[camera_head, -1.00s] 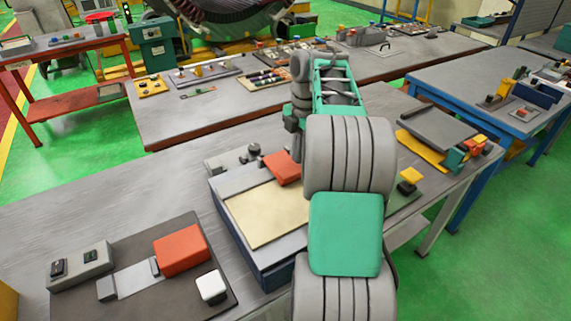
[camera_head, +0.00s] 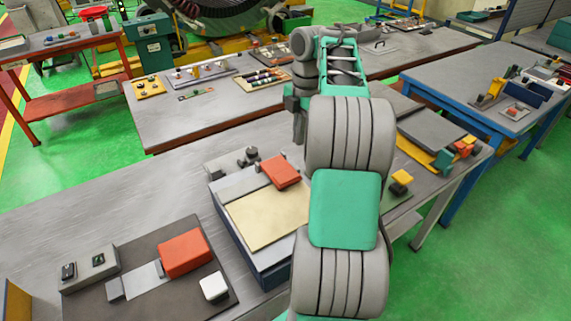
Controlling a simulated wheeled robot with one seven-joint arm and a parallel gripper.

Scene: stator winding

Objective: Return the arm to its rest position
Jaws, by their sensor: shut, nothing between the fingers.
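My arm, grey with green links, rises from the bottom edge right of centre and reaches over the near workbench (camera_head: 150,185). Its wrist bends down on the left side, and my gripper (camera_head: 299,130) hangs at its end, pointing down. The gripper is small here and looks shut and empty. It is in front of the bench's far edge, above and to the right of the orange block (camera_head: 280,171) on the blue-sided box (camera_head: 222,186), apparently apart from it. My arm hides part of the bench and the box's right side.
The box has a cream top panel (camera_head: 268,215). A dark plate (camera_head: 160,300) at lower left bears an orange block (camera_head: 185,253) and a white button (camera_head: 213,286). A yellow block (camera_head: 402,177) and a grey panel (camera_head: 432,133) lie right of my arm. Another bench (camera_head: 200,117) stands behind.

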